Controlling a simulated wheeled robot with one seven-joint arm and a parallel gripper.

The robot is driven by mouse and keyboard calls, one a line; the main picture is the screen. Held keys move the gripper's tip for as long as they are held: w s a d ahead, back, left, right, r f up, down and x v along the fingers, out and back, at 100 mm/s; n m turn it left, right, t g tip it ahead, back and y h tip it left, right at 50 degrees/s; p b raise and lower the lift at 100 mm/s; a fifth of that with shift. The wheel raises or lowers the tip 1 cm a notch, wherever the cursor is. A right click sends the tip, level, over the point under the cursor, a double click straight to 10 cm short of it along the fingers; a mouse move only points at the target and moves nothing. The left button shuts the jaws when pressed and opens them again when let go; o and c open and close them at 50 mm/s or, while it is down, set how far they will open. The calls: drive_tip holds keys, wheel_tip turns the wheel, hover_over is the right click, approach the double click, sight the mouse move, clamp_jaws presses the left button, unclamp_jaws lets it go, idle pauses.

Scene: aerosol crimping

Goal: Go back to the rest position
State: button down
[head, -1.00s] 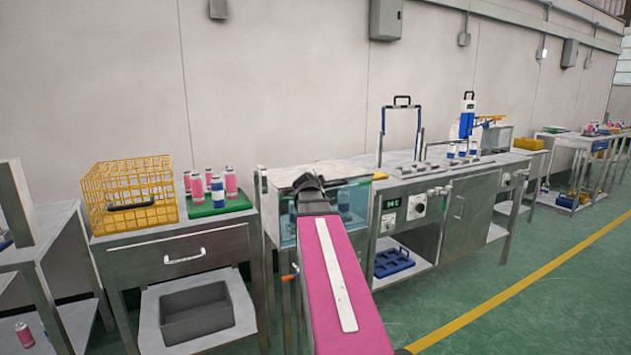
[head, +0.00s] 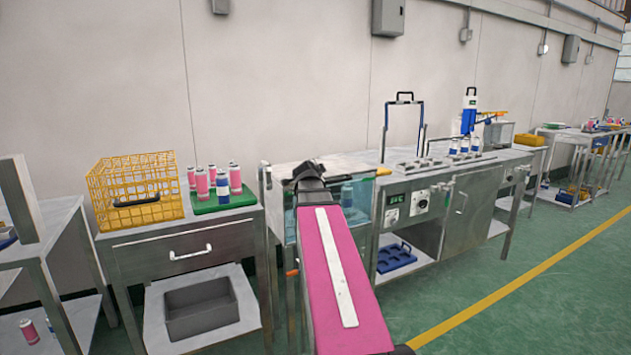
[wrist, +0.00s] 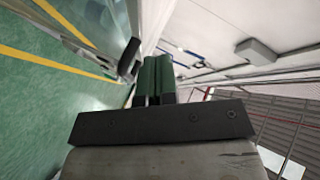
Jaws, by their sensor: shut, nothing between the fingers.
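My gripper (wrist: 153,98) shows in the wrist view, its two green fingers side by side and shut, with nothing held between them. In the head view my pink arm reaches forward from the bottom centre, and its dark end is at the front of the water-filled glass tank (head: 357,203). The fingers themselves are hidden there. A blue-and-white can (head: 347,194) shows inside the tank behind the glass.
Left of the tank, a steel table (head: 150,236) bears a yellow wire basket (head: 133,190) and a green tray (head: 224,203) with several cans. Right of it stands a steel bench (head: 425,182) with a crimping machine (head: 468,118). The green floor (head: 540,290) at right is clear.

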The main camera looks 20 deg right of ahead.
drive_tip(key=s+a, duration=0.6)
drive_tip(key=s, duration=0.2)
drive_tip(key=s+a+f+n+g+y, duration=0.1)
drive_tip(key=a+f+n+g+y, duration=0.3)
drive_tip(key=f, duration=0.7)
drive_tip(key=s+a+f+n+g, duration=0.15)
drive_tip(key=a+f+n, duration=0.4)
drive_tip(key=f, duration=0.65)
drive_tip(key=s+a+f+n+g+y, duration=0.2)
drive_tip(key=s+a+f+n+g, duration=0.1)
drive_tip(key=f, duration=0.5)
drive_tip(key=s+a+f+n+g+y, duration=0.2)
drive_tip(key=s+a+f+n, duration=0.4)
drive_tip(key=a+f, duration=0.3)
drive_tip(key=shift+s+a+g, duration=0.5)
drive_tip(key=shift+s+g, duration=0.15)
drive_tip(key=shift+g, duration=0.2)
